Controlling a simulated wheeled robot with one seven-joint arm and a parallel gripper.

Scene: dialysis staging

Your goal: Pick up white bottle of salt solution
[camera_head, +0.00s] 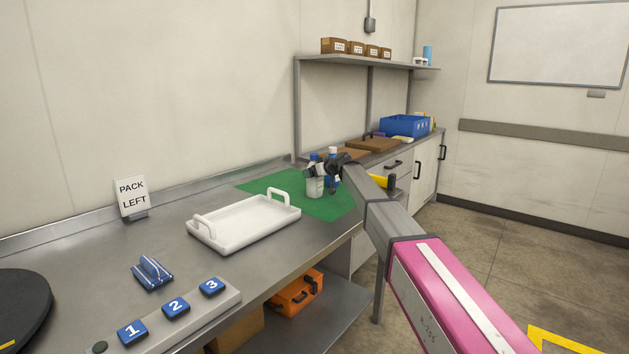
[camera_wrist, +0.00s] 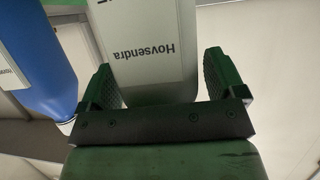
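A white bottle (camera_head: 314,187) stands upright on the green mat (camera_head: 285,184) at the far end of the steel bench. My gripper (camera_head: 322,168) is at its upper part and partly hides it. In the wrist view, the white bottle (camera_wrist: 150,45) with "Hovsendra" print lies between the two fingers of my gripper (camera_wrist: 160,75). The fingers stand apart on either side, with a narrow gap on the right; contact on the left is unclear.
A white handled tray (camera_head: 245,222) sits on the bench left of the mat. A blue-striped item (camera_head: 152,273), a numbered button panel (camera_head: 195,315) and a "PACK LEFT" sign (camera_head: 132,197) are nearer. Brown boards (camera_head: 372,145) and a blue bin (camera_head: 404,126) stand behind.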

